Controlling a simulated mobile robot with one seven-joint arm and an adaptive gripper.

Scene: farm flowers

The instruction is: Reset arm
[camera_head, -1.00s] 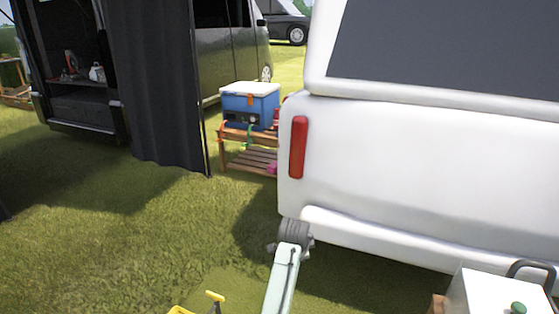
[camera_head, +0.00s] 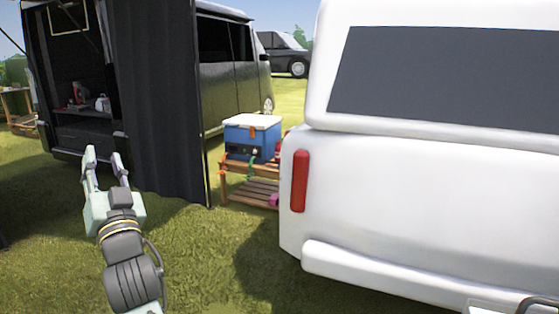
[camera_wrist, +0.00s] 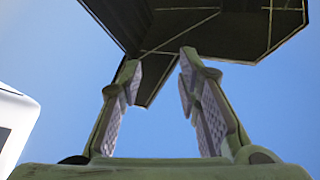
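My gripper (camera_head: 104,160) is raised at the left of the head view, with its two fingers pointing up. The fingers stand apart with nothing between them, so it is open and empty. In the head view it overlaps the lower left of the dark curtain and the open van behind. In the wrist view my gripper (camera_wrist: 158,75) shows both fingers spread against blue sky, with a dark awning-like panel (camera_wrist: 230,25) beyond the tips.
A white vehicle (camera_head: 430,180) fills the right side. A blue cooler (camera_head: 251,137) stands on a wooden rack (camera_head: 243,185) beside it. A black curtain (camera_head: 157,100) hangs from the open van (camera_head: 80,70) at left. Grass (camera_head: 215,265) lies clear between them.

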